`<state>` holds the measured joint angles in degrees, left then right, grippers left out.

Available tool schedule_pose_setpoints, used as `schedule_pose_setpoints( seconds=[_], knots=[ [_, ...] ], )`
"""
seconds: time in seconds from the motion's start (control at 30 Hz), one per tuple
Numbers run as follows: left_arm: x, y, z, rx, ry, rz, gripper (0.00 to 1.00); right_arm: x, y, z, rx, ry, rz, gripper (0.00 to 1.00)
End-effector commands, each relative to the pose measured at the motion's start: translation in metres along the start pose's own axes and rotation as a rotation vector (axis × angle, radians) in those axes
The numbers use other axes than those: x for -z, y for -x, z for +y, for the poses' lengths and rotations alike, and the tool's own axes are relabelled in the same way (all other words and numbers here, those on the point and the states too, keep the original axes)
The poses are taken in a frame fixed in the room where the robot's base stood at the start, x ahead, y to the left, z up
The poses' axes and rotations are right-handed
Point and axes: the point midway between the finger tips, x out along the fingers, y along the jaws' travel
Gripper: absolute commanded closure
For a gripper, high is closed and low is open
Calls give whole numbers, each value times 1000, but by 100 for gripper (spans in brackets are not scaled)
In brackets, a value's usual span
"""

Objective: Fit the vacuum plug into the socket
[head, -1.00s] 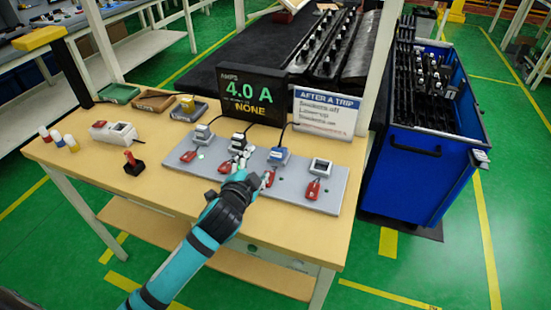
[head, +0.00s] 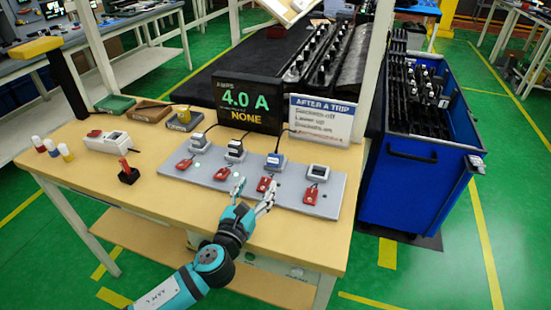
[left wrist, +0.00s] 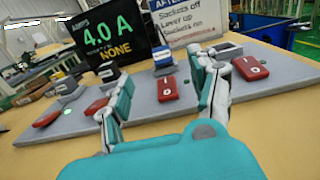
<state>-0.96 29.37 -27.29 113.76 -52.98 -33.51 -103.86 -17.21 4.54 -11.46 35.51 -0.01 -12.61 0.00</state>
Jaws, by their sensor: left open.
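A grey socket board (head: 335,203) lies on the bench with a row of sockets, each with a red switch in front. A white-grey plug (head: 199,138) sits at the left socket, a black one (head: 235,148) at the second and a blue one (head: 275,160) at the third; the right socket (head: 318,172) looks empty. I cannot tell which plug is the vacuum's. My left gripper (head: 254,195) is open and empty at the board's front edge, around the third red switch (head: 264,184). In the left wrist view, that switch (left wrist: 167,88) and the blue plug (left wrist: 163,62) show between the fingers. My right gripper is not in view.
A display (head: 248,103) reading 4.0 A and NONE and a sign (head: 320,120) stand behind the board. A red-knobbed lever (head: 128,174), a white switch unit (head: 108,141) and small trays (head: 148,113) are to the left. A blue cart (head: 415,190) stands right of the bench.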

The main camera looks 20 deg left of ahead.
Motion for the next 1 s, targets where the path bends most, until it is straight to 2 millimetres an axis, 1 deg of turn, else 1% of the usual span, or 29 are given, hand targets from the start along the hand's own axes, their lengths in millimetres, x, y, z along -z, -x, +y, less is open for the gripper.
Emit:
schedule_pose_setpoints(
  seconds=[0.03, 0.1, 0.2, 0.3, 0.53, 0.8, 0.9, 1.0],
  knots=[
    [-2, -12, 0, -1, 1, -2, 38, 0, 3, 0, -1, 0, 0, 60],
    [-2, -28, 0, -2, 1, -2, 38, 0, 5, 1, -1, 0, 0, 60],
    [-2, -47, 0, -1, 2, -1, 38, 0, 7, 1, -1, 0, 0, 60],
    [0, -60, 0, -1, 2, 0, 38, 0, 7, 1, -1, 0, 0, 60],
    [1, -75, 0, -1, 3, 1, 38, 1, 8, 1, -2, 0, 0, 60],
    [5, -114, 0, -2, 3, 0, 38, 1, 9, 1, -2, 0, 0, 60],
    [6, -120, 0, 0, 3, 1, 38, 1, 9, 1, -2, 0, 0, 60],
    [6, -121, 0, 0, 3, 1, 38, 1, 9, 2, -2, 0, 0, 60]
  ],
)
